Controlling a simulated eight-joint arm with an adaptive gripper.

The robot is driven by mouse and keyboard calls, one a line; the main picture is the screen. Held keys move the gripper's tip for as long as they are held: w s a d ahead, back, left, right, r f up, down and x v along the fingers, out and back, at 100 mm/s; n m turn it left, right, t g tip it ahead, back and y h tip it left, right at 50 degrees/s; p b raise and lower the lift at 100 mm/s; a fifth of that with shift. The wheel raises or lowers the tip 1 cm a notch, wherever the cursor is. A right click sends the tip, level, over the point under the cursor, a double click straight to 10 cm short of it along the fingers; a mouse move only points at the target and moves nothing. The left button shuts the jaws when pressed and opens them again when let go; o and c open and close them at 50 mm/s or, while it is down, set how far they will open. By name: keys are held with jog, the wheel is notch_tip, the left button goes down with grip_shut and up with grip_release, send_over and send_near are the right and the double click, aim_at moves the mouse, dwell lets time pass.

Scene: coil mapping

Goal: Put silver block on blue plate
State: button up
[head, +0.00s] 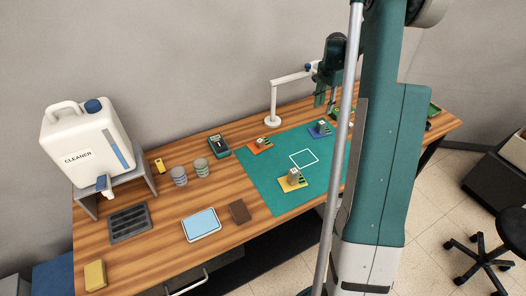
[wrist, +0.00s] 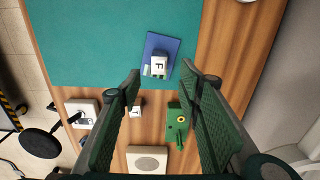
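The blue plate (head: 326,133) lies at the far side of the green mat; the wrist view shows it (wrist: 173,45) too. A small block (head: 321,123) with a white top sits on it. In the wrist view this block (wrist: 159,63) shows a black letter F. Another block (head: 263,141) is on the orange plate (head: 256,149), and a tan-looking one (head: 294,174) is on the yellow plate (head: 286,187). I cannot tell surely which block is silver. My gripper (wrist: 160,72) is open and empty, its fingers apart above the blue plate's edge.
A white outlined square (head: 304,158) marks the mat's middle. A white jointed lamp-like arm (head: 273,110) stands behind the mat. A small block with a T (wrist: 136,109) and a green device (wrist: 178,122) lie on the wood. Cups (head: 201,167) and a cleaner jug (head: 85,140) stand left.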

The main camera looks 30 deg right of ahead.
jog(key=s+a+r+n+t, duration=0.1)
jog(key=s+a+r+n, duration=0.2)
jog(key=a+r, duration=0.5)
jog(key=s+a+r+n+t+h, duration=0.15)
jog(key=a+r, duration=0.35)
jog(key=a, duration=0.7)
jog(key=s+a+r+n+t+y, duration=0.1)
jog(key=s+a+r+n, duration=0.4)
jog(key=a, duration=0.5)
jog(key=s+a+n+t, duration=0.3)
jog(key=s+a+n, duration=0.5)
jog(key=s+a, duration=1.2)
jog(key=shift+s+a+r, duration=0.2)
jog(key=shift+s+a, duration=0.2)
jog(key=shift+a, duration=0.65)
